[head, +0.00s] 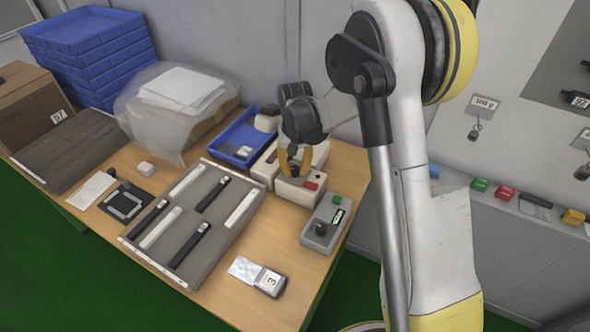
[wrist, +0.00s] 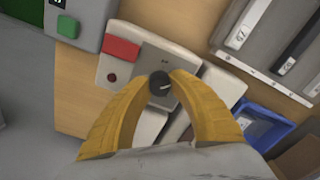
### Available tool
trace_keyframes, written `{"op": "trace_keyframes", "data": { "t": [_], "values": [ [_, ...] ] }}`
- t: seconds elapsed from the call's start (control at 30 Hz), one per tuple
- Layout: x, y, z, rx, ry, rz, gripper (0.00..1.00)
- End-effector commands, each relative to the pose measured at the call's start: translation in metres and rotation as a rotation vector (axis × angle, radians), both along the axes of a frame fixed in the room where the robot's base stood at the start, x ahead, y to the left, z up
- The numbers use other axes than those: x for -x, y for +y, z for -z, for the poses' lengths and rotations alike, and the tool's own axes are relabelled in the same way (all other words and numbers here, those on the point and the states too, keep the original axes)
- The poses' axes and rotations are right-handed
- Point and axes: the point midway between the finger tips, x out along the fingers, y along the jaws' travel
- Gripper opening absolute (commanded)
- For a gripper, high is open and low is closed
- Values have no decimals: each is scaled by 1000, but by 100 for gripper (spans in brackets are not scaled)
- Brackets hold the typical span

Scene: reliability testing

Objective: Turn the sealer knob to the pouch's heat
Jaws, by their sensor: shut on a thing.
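My gripper (wrist: 161,76) has its yellow fingers shut on a small black knob (wrist: 160,88), one finger on each side. A pale mark on the knob's face points roughly right in the wrist view. The knob sits on the grey top plate of a beige box (wrist: 122,73), which has a red block and a small dark red lamp. In the head view my gripper (head: 292,165) is over this box (head: 298,193), and the knob is mostly hidden there. A clear, silvery pouch (head: 243,267) lies at the table's front, touching a grey device marked 3 (head: 270,282).
A grey-green box (head: 322,232) with a black knob and lit display stands close beside the beige box. A blue tray (head: 226,152) is behind left. A grey rack (head: 196,235) holds several black and white bars. Bare wood lies around the pouch.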

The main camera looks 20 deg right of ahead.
Motion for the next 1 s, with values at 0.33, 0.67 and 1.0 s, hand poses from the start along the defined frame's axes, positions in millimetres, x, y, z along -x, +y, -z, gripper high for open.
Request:
{"op": "trace_keyframes", "data": {
  "t": [0.33, 0.67, 1.0],
  "values": [
    [0, 0, 0, 0, 1, 326, 0],
    [0, 0, 0, 0, 1, 594, 0],
    [1, 0, 0, 1, 1, 746, 0]
  ]
}}
